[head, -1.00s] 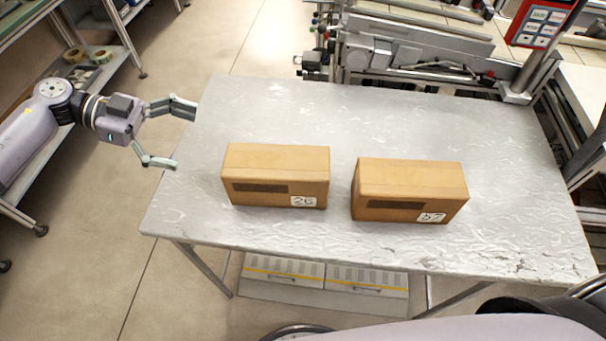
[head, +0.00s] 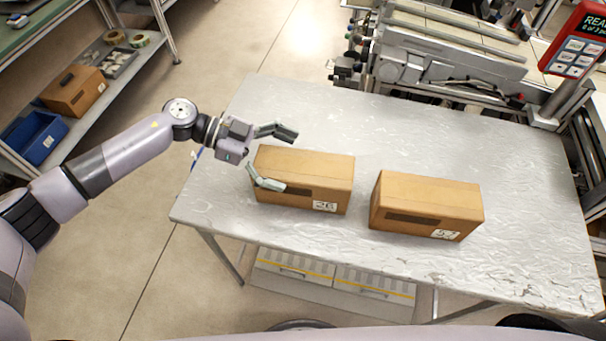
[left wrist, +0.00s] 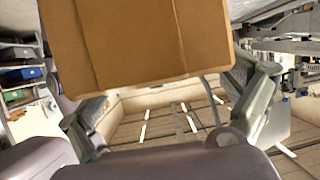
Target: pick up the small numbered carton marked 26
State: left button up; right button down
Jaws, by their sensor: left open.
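The carton marked 26 (head: 315,170) is a brown box with a dark strip and a white number label on its front. It sits on the left part of the metal table (head: 230,190). My left gripper (head: 282,160) is open at the carton's left end, one finger towards its back side and one in front of its front face. In the left wrist view the carton (left wrist: 140,40) fills the upper middle, between the spread fingers (left wrist: 170,100). I cannot tell whether the fingers touch it. My right gripper is not in view.
A similar carton marked 57 (head: 425,205) stands to the right, a narrow gap away. Machinery (head: 440,60) lines the table's back edge. A shelf at the left holds a blue bin (head: 36,137) and another brown box (head: 73,90). The table's far right is clear.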

aim_at(315, 181)
pick_arm(q)
jog(key=x, duration=0.2)
jog(key=shift+s+d, duration=0.1)
jog(key=shift+d, duration=0.3)
jog(key=shift+a, duration=0.1)
jog(key=shift+c, duration=0.4)
jog(key=c, duration=2)
jog(key=shift+o, duration=0.2)
